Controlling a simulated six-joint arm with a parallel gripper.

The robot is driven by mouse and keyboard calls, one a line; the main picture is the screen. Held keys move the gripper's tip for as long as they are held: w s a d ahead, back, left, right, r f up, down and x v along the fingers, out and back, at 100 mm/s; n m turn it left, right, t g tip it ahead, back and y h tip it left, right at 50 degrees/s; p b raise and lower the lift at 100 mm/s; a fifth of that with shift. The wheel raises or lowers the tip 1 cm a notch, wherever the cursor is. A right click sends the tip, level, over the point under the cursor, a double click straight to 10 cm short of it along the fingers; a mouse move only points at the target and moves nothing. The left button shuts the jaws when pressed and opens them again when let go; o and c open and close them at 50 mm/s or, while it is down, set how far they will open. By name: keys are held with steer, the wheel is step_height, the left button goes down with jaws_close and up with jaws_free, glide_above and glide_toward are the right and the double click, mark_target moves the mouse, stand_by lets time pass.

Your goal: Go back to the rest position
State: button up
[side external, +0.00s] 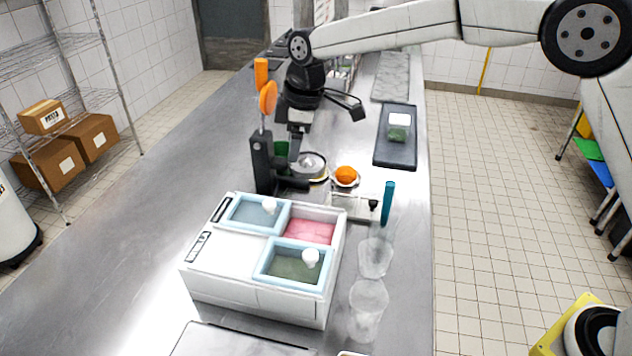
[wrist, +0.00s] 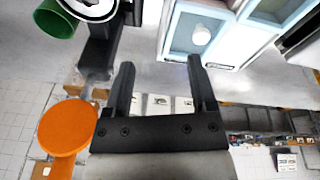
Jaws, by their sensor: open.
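My gripper (side external: 296,150) hangs over the steel counter, close to the black upright stand, in the side view. In the wrist view my gripper (wrist: 160,72) has its two dark fingers wide apart with nothing between them. An orange round-headed utensil (side external: 268,97) stands by the black stand (side external: 262,162). The same orange disc (wrist: 67,126) shows left of the fingers in the wrist view, apart from them. Part of the fingertip area in the side view is small and dark against the stand.
A white unit (side external: 210,265) with blue-rimmed tubs stands in front. A green cup (wrist: 56,20) is beside the stand. An orange ball-shaped item (side external: 346,174) sits in a small dish behind the unit. A dark tray (side external: 394,157) and clear cups (side external: 375,258) lie to the right. The left counter is clear.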

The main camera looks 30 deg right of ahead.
steer(key=s+d+m+t, duration=0.2)
steer(key=d+m, duration=0.4)
steer(key=d, duration=0.2)
steer(key=s+d+m+t, duration=0.2)
steer(key=d+m, duration=0.5)
steer(key=d, duration=0.2)
steer(key=s+d+f+g, duration=0.1)
steer(key=s+f, duration=0.2)
steer(key=s, duration=0.4)
steer(key=s+f+g+h, duration=0.1)
steer(key=s+f, duration=0.3)
steer(key=s, duration=0.3)
steer(key=s+d+f+g, duration=0.1)
steer(key=s+f, duration=0.2)
steer(key=s, duration=0.4)
steer(key=shift+s+d+f+n, duration=0.25)
steer(key=shift+s+d+n, duration=0.05)
steer(key=shift+s, duration=0.05)
